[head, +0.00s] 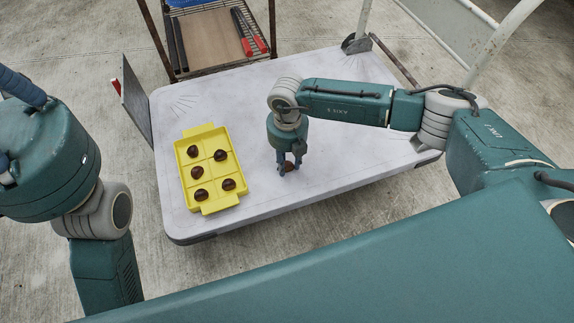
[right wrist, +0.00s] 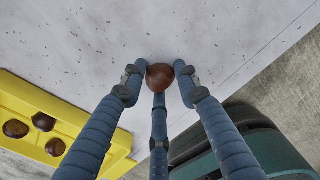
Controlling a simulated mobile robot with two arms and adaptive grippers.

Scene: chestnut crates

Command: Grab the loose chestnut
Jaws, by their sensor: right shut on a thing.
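The loose chestnut (head: 289,156) is brown and round, at the white table top to the right of the yellow crate. My right gripper (head: 289,165) points down over it, and its fingers are shut on the chestnut. In the right wrist view the chestnut (right wrist: 160,76) sits between the blue fingertips (right wrist: 160,84). I cannot tell whether it is lifted off the surface. The yellow crate (head: 207,127) holds several chestnuts in its compartments; part of it shows in the right wrist view (right wrist: 62,106).
The white table (head: 345,165) is clear to the right of the crate and in front of my right gripper. A dark upright panel (head: 136,100) stands at its left edge. A cart with a brown board (head: 211,38) and red-handled tools (head: 247,45) stands behind.

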